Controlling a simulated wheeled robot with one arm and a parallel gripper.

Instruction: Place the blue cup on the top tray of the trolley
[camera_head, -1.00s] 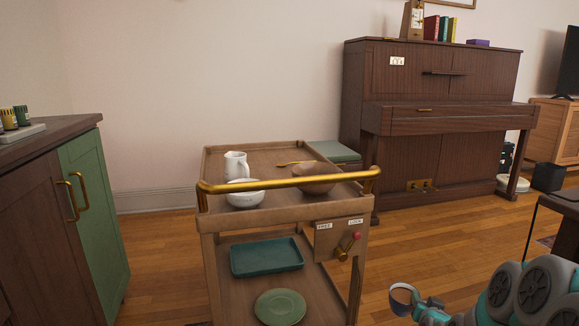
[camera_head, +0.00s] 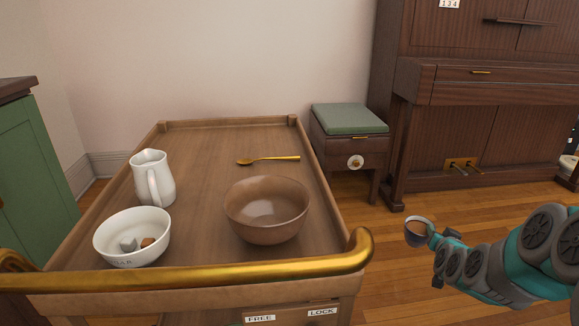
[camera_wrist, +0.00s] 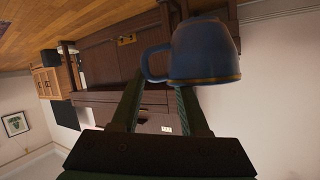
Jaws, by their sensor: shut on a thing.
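The blue cup (camera_head: 417,232) is in my gripper (camera_head: 433,238), to the right of the trolley and apart from it. It is upright and has brown contents. In the wrist view the blue cup (camera_wrist: 204,52) hangs between the fingers of my gripper (camera_wrist: 160,85), its handle at the left. The trolley's top tray (camera_head: 215,150) is wooden with a raised rim and fills the middle left of the head view. A gold rail (camera_head: 200,276) crosses its near end. The lower tray is hidden.
On the top tray stand a white jug (camera_head: 153,180), a white bowl (camera_head: 133,238) with lumps in it, a brown bowl (camera_head: 266,212) and a gold spoon (camera_head: 268,159). The tray's middle and far left are bare. A green-topped stool (camera_head: 349,120) and a piano (camera_head: 480,100) stand beyond.

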